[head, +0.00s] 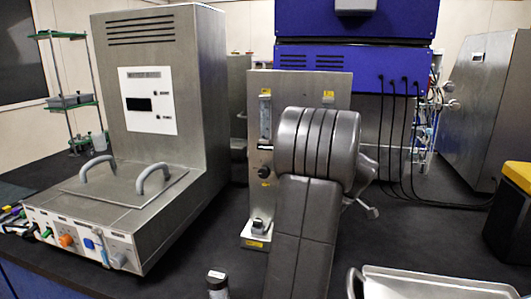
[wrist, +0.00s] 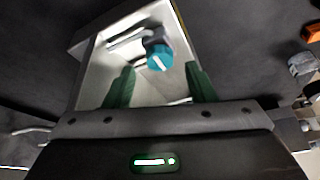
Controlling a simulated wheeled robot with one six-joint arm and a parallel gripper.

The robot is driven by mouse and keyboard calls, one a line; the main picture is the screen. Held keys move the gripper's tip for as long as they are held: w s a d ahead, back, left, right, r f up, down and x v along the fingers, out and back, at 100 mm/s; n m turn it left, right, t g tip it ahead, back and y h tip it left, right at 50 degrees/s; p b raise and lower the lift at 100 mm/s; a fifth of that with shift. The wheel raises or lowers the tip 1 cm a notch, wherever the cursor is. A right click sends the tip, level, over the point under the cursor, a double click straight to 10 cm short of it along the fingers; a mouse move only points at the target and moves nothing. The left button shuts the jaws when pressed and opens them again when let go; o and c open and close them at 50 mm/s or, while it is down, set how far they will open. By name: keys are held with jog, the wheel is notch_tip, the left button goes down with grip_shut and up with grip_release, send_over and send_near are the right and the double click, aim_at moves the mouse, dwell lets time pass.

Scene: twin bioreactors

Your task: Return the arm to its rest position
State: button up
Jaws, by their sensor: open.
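My gripper (wrist: 160,68) shows in the wrist view as two green fingers, spread apart with nothing gripped between them. Beyond the fingers is a pale metal tray (wrist: 97,62). A blue-capped item (wrist: 159,57) with a white mark lies in or over the tray, apart from the fingers. In the head view my grey arm (head: 308,220) rises through the middle. My gripper is out of that view, and the arm hides part of the bench and the panel behind it.
A steel bioreactor unit (head: 165,90) with a handled lid stands left. A metal panel with a flow gauge (head: 340,90) stands behind my arm. A metal tray (head: 440,272) and a small capped bottle (head: 217,278) are at the front. A yellow-topped black box (head: 510,225) is right.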

jog(key=shift+x, duration=1.35)
